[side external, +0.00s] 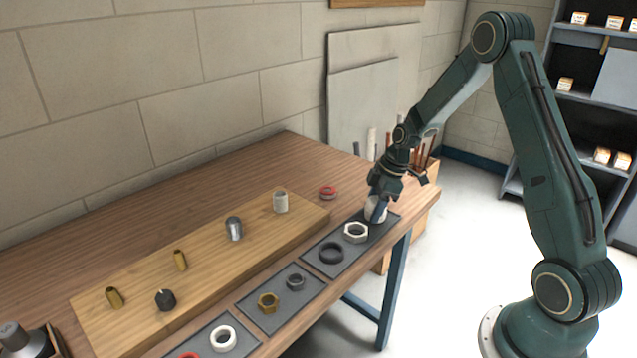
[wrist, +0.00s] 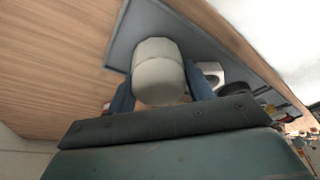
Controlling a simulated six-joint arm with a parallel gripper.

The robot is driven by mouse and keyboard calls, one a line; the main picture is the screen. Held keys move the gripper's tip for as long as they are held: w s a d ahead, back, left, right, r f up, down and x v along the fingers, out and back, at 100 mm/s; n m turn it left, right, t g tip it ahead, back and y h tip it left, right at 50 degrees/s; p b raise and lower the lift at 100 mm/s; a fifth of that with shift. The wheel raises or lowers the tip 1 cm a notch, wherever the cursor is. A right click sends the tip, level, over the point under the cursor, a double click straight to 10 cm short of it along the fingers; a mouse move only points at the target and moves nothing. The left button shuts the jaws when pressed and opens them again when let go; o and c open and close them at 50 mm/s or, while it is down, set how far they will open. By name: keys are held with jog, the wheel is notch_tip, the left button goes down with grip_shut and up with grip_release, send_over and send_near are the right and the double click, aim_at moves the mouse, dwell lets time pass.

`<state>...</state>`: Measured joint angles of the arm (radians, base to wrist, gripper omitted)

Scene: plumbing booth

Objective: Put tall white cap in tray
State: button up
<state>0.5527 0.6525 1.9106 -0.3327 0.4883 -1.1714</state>
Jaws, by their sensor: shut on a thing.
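The tall white cap (side external: 372,203) is between the fingers of my gripper (side external: 377,210), over the far right end of the grey tray (side external: 378,228). In the wrist view the cap (wrist: 158,68) is a rounded off-white cylinder, with a blue finger of my gripper (wrist: 160,92) on each side. My gripper is shut on it. The tray's edge (wrist: 122,45) shows beside and beyond the cap. The cap is low over the tray; I cannot tell whether its bottom touches. The fingers hide part of it in the side view.
The same tray holds a white nut (side external: 355,232) and a black ring (side external: 331,253). Two more grey trays lie to the left, with nuts and rings. A wooden board (side external: 205,258) carries another white fitting (side external: 280,202) and several others. A red ring (side external: 327,192) lies behind. The table edge is close.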

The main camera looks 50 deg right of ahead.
jog(key=shift+f, duration=0.3)
jog(key=shift+f, duration=0.15)
jog(key=o, duration=1)
jog(key=v, duration=1.2)
